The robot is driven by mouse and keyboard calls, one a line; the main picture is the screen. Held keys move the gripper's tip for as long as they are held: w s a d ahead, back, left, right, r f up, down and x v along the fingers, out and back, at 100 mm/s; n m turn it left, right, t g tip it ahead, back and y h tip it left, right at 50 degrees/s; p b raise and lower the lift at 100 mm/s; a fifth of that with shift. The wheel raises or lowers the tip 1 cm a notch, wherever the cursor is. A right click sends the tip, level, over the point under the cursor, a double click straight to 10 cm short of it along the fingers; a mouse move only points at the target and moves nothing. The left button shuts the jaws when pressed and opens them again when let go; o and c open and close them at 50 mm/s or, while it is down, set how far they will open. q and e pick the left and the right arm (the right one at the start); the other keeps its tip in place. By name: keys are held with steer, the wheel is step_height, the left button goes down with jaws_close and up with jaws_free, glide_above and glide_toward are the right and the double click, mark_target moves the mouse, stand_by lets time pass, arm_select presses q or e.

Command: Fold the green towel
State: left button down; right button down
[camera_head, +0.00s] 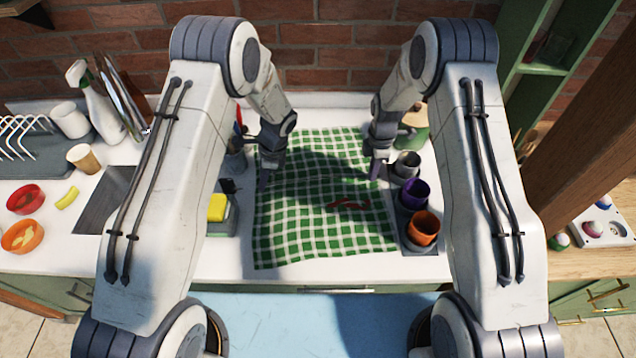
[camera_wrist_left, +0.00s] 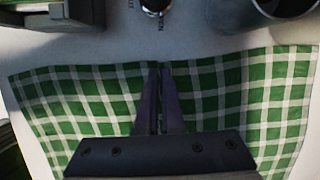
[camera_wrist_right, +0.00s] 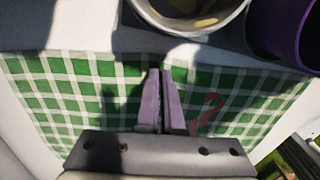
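The green towel (camera_head: 297,240), checked with white, lies spread on the white counter with a red mark (camera_head: 350,203) right of its middle. A faint crease runs across it between my grippers. My left gripper (camera_head: 263,183) is at the towel's left edge. In the left wrist view its fingers (camera_wrist_left: 160,75) are close together at the edge and look shut on the cloth. My right gripper (camera_head: 374,174) is at the opposite edge. In the right wrist view its fingers (camera_wrist_right: 156,75) are likewise close together at the edge. The fingers hide the pinched cloth.
Right of the towel stand a grey cup (camera_head: 407,164), a purple cup (camera_head: 414,193) and an orange cup (camera_head: 423,228), close to my right gripper. A yellow sponge (camera_head: 216,207) sits left of the towel. The counter strip in front of the towel is clear.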

stand_by(0.4)
